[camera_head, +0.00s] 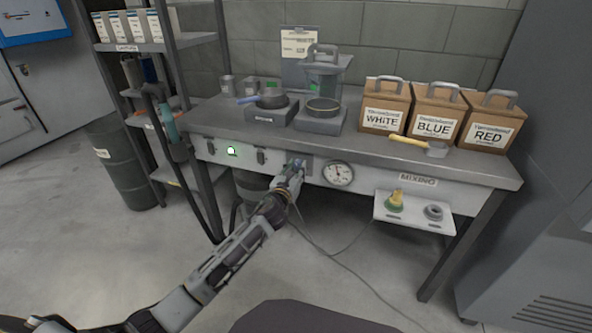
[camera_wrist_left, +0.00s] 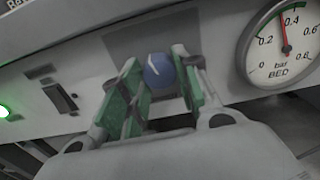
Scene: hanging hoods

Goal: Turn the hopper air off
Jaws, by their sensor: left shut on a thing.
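The blue knob (camera_wrist_left: 160,72) sits on a grey plate on the front panel of the bench. My left gripper (camera_wrist_left: 162,85) is shut on the blue knob, with its green-padded fingers on either side of it. In the head view, my left gripper (camera_head: 292,167) reaches the panel left of the gauge and mostly hides the knob. The round pressure gauge (camera_wrist_left: 284,42), marked bar and BED, has its red needle just below 0.4. It also shows in the head view (camera_head: 338,174). My right gripper is not in view.
A green lamp (camera_head: 231,151) glows on the panel between dark switches (camera_head: 261,156). The bench top (camera_head: 330,137) carries a pan (camera_head: 271,99), boxes marked WHITE (camera_head: 384,118), BLUE (camera_head: 433,127) and RED (camera_head: 487,135), and a scoop (camera_head: 437,150). A small shelf (camera_head: 414,219) juts out below MIXING.

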